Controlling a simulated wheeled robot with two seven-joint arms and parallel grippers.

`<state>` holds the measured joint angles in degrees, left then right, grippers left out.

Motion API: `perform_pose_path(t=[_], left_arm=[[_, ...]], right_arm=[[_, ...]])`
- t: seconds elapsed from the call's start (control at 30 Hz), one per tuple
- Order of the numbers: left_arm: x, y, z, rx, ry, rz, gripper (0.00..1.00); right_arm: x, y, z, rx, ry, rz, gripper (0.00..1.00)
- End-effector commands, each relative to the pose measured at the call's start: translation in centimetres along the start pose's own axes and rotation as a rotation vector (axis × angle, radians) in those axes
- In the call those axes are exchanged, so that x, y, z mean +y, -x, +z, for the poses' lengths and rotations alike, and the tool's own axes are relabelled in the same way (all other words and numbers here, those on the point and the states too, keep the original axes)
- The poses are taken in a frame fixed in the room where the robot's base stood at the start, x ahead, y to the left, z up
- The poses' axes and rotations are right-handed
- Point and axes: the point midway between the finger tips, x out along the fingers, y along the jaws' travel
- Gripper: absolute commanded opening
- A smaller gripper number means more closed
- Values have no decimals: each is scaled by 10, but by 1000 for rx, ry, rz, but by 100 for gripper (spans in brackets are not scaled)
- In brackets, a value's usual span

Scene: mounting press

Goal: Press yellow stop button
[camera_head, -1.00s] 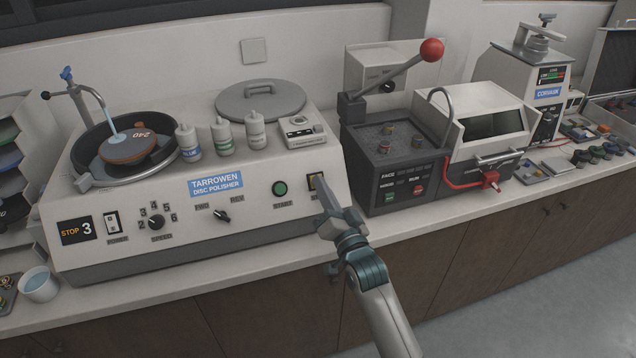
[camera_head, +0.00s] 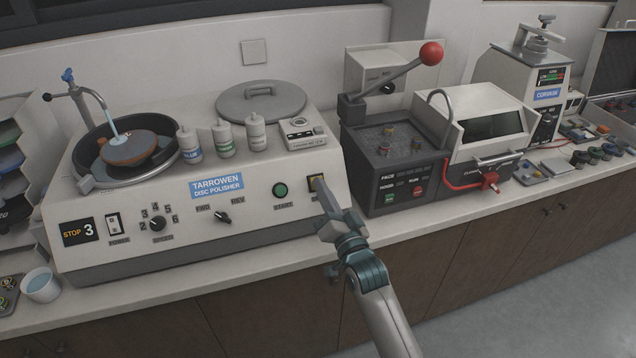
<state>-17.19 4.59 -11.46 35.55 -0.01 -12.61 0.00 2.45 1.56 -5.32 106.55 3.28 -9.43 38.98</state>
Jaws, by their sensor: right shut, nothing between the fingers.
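The yellow stop button (camera_head: 313,180) sits in a dark square frame at the right end of the disc polisher's (camera_head: 262,188) sloped front panel. My right gripper (camera_head: 321,184) is shut and empty, its tips at the button's right side and covering part of it. I cannot tell whether the tips touch the button or whether it is pushed in. The label under the button is mostly hidden by the gripper. My left gripper is not in view.
A green start button (camera_head: 280,190) is left of the stop button. A dark machine with a red-knobbed lever (camera_head: 431,53) stands close on the right. Bottles (camera_head: 223,138) stand on the polisher. A water cup (camera_head: 41,285) is at the lower left.

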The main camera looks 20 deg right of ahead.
Motion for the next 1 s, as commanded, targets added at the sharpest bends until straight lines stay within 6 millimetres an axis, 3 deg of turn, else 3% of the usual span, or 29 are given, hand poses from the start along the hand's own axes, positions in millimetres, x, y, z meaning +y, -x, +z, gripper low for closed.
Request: perform_pose_path(t=[0.27, 1.0], left_arm=[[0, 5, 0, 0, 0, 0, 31], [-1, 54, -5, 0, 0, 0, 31]], right_arm=[[-3, 2, -3, 1, 0, 0, 0], [-31, 41, -31, 1, 0, -1, 0]])
